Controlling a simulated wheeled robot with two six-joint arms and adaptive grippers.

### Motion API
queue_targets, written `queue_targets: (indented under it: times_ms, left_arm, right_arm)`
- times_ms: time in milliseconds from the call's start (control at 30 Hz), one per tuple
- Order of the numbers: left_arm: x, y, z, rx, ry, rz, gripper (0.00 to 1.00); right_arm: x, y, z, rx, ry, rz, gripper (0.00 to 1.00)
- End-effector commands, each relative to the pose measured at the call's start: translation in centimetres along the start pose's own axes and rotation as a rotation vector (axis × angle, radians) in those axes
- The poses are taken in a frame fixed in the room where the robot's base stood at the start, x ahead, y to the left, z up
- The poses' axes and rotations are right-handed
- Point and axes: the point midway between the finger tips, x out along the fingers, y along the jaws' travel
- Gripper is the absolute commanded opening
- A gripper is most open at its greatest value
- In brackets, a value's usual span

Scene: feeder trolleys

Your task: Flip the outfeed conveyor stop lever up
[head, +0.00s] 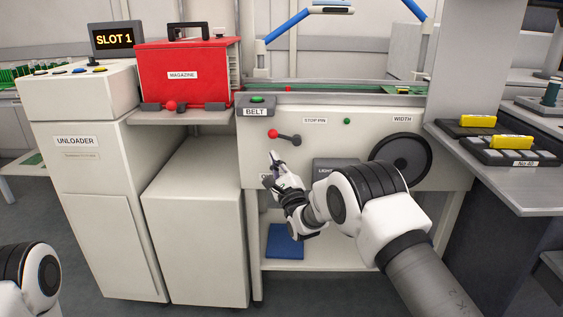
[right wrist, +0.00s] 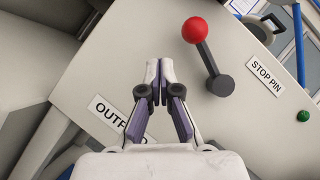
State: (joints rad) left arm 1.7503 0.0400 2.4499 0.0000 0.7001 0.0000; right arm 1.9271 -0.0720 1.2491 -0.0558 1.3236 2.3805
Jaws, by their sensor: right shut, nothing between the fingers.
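The stop lever, a dark grey arm with a red ball knob (head: 272,134), is on the cream front panel below the BELT button. In the head view its knob points left from the pivot, tilted slightly up. In the right wrist view the lever (right wrist: 206,55) lies to the right of the fingers. My right gripper (head: 275,158) is shut and empty, just below the knob in the head view; its closed fingertips (right wrist: 160,72) appear apart from the lever. An OUTF... label (right wrist: 118,117) is partly hidden by the fingers. My left gripper is out of view.
A STOP PIN label (head: 315,121) and a green button (head: 347,121) are right of the lever. A black handwheel (head: 402,160) stands farther right.

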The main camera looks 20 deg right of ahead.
Motion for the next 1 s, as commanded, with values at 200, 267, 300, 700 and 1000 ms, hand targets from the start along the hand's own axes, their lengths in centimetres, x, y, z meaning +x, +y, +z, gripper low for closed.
queue_targets:
  times_ms: [200, 267, 300, 700, 1000]
  left_arm:
    - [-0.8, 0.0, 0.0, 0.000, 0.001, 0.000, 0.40]
    - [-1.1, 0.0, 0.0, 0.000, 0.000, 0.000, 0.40]
    - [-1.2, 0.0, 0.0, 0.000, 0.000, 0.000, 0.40]
    - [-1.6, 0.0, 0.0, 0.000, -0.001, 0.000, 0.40]
    - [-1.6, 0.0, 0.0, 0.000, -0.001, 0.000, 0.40]
  right_arm:
    - [-4.6, 1.9, 0.0, 0.000, 0.004, 0.004, 0.00]
    - [-6.0, 2.4, 0.1, 0.001, 0.003, 0.003, 0.00]
    - [-6.8, 2.7, 0.1, 0.001, 0.003, 0.003, 0.00]
    - [-9.9, 3.7, 0.3, 0.000, 0.001, -0.001, 0.00]
    - [-12.2, 4.3, -2.5, 0.000, 0.065, 0.025, 0.00]
